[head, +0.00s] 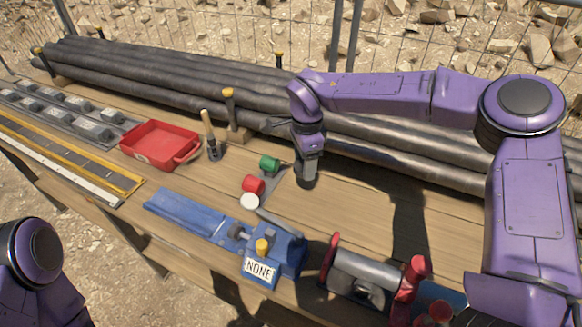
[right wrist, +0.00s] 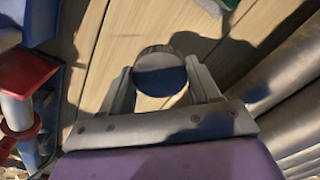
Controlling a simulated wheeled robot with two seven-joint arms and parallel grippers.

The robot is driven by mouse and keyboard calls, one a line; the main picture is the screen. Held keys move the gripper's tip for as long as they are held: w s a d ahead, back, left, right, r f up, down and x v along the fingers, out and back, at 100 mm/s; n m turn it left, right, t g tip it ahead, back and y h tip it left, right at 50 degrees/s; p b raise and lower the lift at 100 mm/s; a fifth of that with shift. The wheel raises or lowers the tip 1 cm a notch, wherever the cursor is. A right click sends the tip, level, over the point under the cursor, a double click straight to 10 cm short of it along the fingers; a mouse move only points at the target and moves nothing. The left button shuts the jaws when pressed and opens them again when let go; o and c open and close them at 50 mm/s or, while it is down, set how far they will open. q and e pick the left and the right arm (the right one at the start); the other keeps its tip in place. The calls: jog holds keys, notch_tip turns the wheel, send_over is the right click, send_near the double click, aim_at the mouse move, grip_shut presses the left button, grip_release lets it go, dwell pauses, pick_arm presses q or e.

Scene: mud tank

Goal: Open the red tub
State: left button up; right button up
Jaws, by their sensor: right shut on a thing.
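A small red tub (head: 253,185) sits on the bench between a green one (head: 269,163) and a white one (head: 250,201). Its lid cannot be made out clearly. My right gripper (head: 308,178) is just right of these tubs, low over the planks, pointing down. In the right wrist view its fingers (right wrist: 161,85) are shut on a round grey piece (right wrist: 160,72) with a dark, shaded face. I cannot tell exactly what this piece is. My left gripper is out of view; only part of my left arm shows at bottom left.
A red tray (head: 160,144) and a wooden-handled brush (head: 210,137) lie to the left. A blue device marked NONE (head: 268,255) and a grey cylinder with red ends (head: 365,272) stand in front. Long dark pipes (head: 170,75) line the back. Bare planks lie right of my gripper.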

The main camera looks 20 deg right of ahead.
send_over(297, 181)
jog(key=f, duration=0.5)
jog(key=shift+s+f+p, duration=0.2)
jog(key=shift+p, duration=0.1)
jog(key=shift+w+f, duration=0.15)
jog(key=shift+f, duration=1.6)
jog(key=o, duration=1.2)
jog(key=shift+f, duration=0.1)
jog(key=shift+c, duration=0.2)
